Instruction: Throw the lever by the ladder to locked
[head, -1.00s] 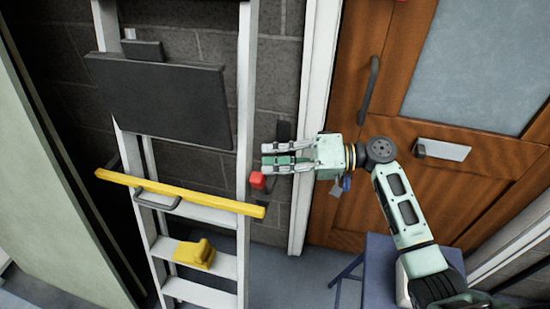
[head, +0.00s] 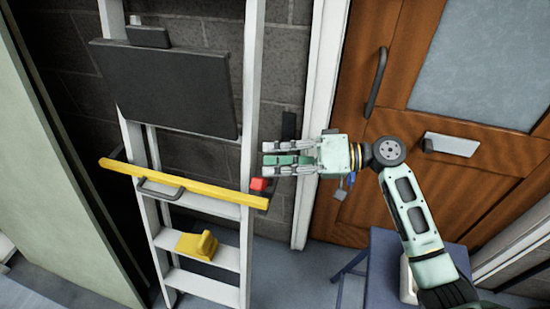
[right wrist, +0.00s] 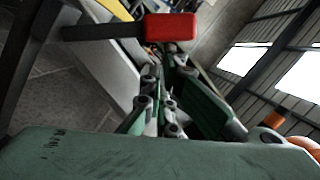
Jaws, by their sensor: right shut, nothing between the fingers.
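The lever's red handle (head: 259,184) points left, just right of the ladder's right rail, below its dark wall plate (head: 289,125). In the right wrist view the red grip (right wrist: 172,27) sits on a dark bar, beyond and above the fingers. My right gripper (head: 268,159) is shut and empty, its fingers pointing left just above the red handle; I cannot tell if they touch it. Its fingers also show in the right wrist view (right wrist: 163,103). The ladder (head: 252,120) stands upright against the wall. My left gripper is not in view.
A yellow bar (head: 190,184) crosses the ladder, its right end just below the red handle. A yellow object (head: 197,245) rests on a lower step. A wooden door (head: 400,95) is at right, with a padlock (head: 341,194) below my wrist and a blue table (head: 385,265) in front.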

